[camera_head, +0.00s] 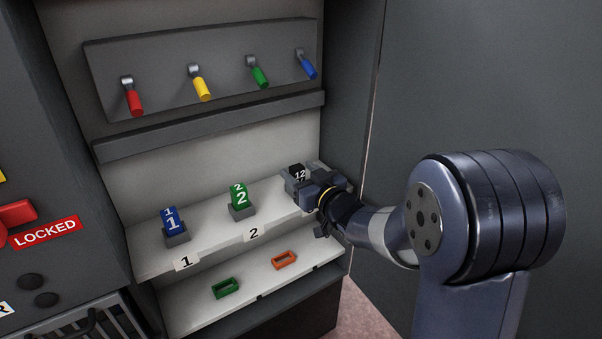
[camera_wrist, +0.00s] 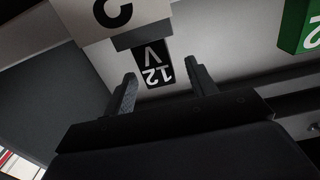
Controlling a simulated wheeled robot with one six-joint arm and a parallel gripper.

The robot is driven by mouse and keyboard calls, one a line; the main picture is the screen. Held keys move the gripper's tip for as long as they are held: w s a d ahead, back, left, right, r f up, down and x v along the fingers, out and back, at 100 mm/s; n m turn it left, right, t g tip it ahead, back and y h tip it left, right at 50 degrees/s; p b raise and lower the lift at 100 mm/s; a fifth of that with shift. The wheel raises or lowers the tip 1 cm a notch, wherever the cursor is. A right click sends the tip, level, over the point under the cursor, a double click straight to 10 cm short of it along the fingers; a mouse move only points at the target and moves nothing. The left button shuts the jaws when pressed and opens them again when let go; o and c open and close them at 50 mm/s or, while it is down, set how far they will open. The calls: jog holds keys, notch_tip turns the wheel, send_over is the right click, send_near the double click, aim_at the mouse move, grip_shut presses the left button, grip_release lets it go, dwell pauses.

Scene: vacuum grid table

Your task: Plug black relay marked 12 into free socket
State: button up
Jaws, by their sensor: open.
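The black relay marked 12 (camera_head: 298,172) stands at the right end of the upper white shelf, partly hidden by my gripper. In the wrist view the relay (camera_wrist: 154,66) appears upside down with its white 12 showing, set against a grey base (camera_wrist: 138,38). My gripper (camera_head: 311,191) is open. In the wrist view its two fingertips (camera_wrist: 164,72) show on either side of the relay, with gaps on both sides. I cannot tell how deep the relay sits between them. On the lower shelf lie a green rectangular frame (camera_head: 225,288) and an orange one (camera_head: 284,260), both seemingly empty.
A blue relay 1 (camera_head: 171,219) and green relay 2 (camera_head: 239,197) stand in grey bases on the upper shelf (camera_head: 215,225). Coloured levers (camera_head: 202,88) hang on the panel above a dark ledge (camera_head: 215,125). The cabinet wall is close on the right.

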jog(key=shift+s, duration=0.1)
jog(key=p+v, duration=0.1)
jog(key=v, duration=0.9)
jog(key=shift+s+d+p, duration=0.25)
jog(key=shift+p, duration=0.1)
jog(key=b+x, duration=0.1)
jog(key=x, duration=0.9)
jog(key=shift+w+a+f+b, duration=0.1)
jog(key=shift+w+a+b, duration=0.05)
jog(key=shift+b, duration=0.25)
jog(key=shift+w+a+r, duration=0.15)
jog(key=shift+w+r, duration=0.05)
jog(key=shift+w, duration=0.05)
jog(key=shift+r+p, duration=0.3)
jog(key=shift+p, duration=0.1)
jog(key=shift+f, duration=0.1)
